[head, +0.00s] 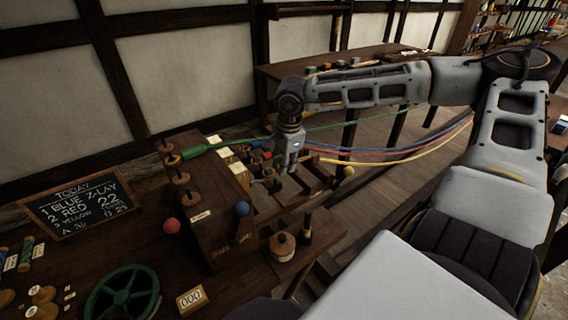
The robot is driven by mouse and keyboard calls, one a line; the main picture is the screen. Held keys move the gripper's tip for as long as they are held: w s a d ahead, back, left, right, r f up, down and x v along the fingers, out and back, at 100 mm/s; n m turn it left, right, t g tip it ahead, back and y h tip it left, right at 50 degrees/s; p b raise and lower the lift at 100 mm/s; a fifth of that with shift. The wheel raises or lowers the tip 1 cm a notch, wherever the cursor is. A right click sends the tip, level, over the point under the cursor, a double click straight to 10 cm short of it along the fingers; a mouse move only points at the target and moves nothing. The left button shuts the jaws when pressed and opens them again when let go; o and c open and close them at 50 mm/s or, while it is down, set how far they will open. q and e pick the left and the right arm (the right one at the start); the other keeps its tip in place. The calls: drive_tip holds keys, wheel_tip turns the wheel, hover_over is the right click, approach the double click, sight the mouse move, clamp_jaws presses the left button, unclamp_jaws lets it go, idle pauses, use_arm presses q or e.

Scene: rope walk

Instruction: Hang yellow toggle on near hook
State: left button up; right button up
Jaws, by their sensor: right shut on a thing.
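My right gripper (284,171) points down over the dark wooden rack behind the post block, its jaws shut. The yellow rope (400,158) sags in from the right and runs up to the gripper. The yellow toggle at its end is too small and covered by the jaws to make out clearly. A green toggle (194,151) on the green rope (240,145) lies at the upper part of the wooden post block (222,228). I cannot tell which fitting is the near hook. My left gripper is not in view.
Blue and red ropes (400,150) run beside the yellow one. A lidded wooden pot (283,245), green wheel (124,294) and chalkboard (80,207) are on the bench.

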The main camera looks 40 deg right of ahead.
drive_tip(key=shift+f+b, duration=0.15)
drive_tip(key=shift+b, duration=0.2)
idle(0.3)
drive_tip(key=o, duration=0.9)
drive_tip(key=shift+o, duration=0.2)
drive_tip(key=shift+r+p, duration=2)
drive_tip(key=shift+r, duration=2.05)
drive_tip(key=shift+r, duration=0.1)
wheel_tip(320, 180, up, 9)
drive_tip(key=p, duration=0.9)
